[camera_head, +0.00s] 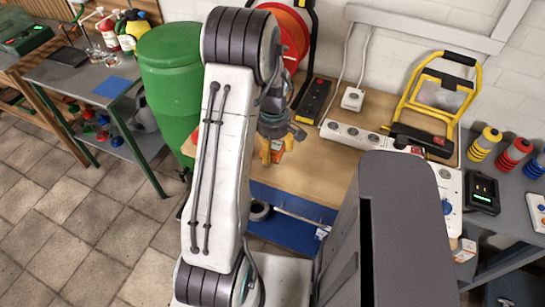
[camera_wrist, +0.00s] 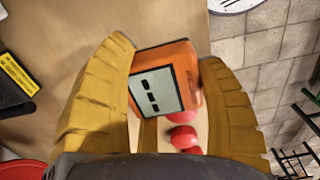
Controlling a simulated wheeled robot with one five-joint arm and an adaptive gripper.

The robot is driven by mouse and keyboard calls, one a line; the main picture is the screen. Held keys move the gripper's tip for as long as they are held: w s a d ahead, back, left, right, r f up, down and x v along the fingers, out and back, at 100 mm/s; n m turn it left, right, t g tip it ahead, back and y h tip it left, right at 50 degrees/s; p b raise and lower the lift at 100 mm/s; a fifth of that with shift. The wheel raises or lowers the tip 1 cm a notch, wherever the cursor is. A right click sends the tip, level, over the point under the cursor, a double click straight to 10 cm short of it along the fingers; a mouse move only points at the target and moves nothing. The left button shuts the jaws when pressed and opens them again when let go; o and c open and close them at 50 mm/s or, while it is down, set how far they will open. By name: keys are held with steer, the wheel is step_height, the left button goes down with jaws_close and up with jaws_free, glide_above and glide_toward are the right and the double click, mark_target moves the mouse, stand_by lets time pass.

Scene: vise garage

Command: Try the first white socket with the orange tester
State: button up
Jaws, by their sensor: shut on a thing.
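My gripper (camera_head: 270,150) is shut on the orange tester (camera_head: 286,144) above the wooden bench top, partly hidden by my arm. In the wrist view, the yellow fingers of my gripper (camera_wrist: 166,70) stand on either side of the tester (camera_wrist: 180,55). Its pale screen with dark marks faces the camera and it looks tilted. The white socket strip (camera_head: 350,135) lies toward the back right of the bench, apart from the tester. A small white socket box (camera_head: 353,98) with a cable sits behind it. I cannot tell which one is the first socket.
A yellow-framed work lamp (camera_head: 440,92) is at the right. A green barrel (camera_head: 168,75) is at the left. Red rounded things (camera_wrist: 184,138) show below the tester. Bare wood lies before the strip.

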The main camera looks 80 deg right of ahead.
steer(key=s+d+r+b, duration=0.1)
steer(key=s+r, duration=0.5)
steer(key=s, duration=0.5)
steer(key=shift+s+d+r, duration=0.15)
steer(key=shift+s+r, duration=0.05)
steer(key=shift+r, duration=0.05)
